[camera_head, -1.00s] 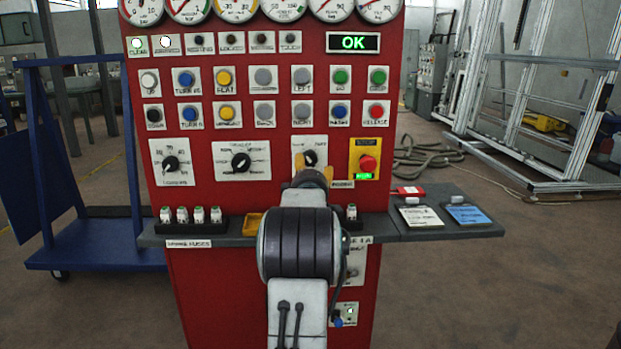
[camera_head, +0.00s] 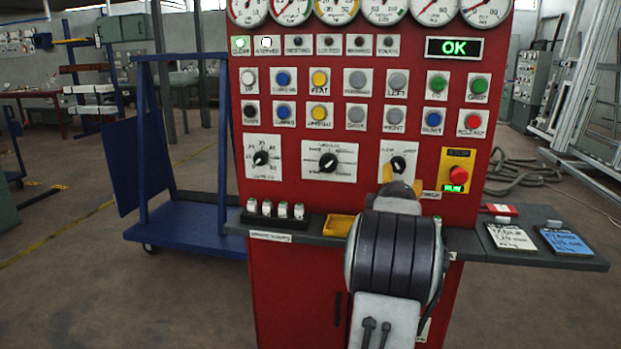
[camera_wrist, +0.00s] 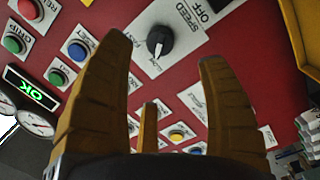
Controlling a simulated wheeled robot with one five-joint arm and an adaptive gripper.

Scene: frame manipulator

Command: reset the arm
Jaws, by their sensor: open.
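My gripper (camera_wrist: 155,100) is open in the wrist view, with its yellow fingers apart and nothing between them. Beyond the fingers is a black rotary knob (camera_wrist: 159,42) on a white plate. In the head view my arm stands before the red control panel (camera_head: 380,130), and my gripper (camera_head: 400,188) is mostly hidden behind it, near the right-hand rotary knob (camera_head: 398,164). The display (camera_head: 454,47) reads OK in green. The lamps at the upper left (camera_head: 241,43) and beside it are lit. The red stop button (camera_head: 460,174) sits on a yellow plate above a lit green label.
A blue cart (camera_head: 185,222) stands left of the panel. A hose (camera_head: 525,172) lies on the floor at right.

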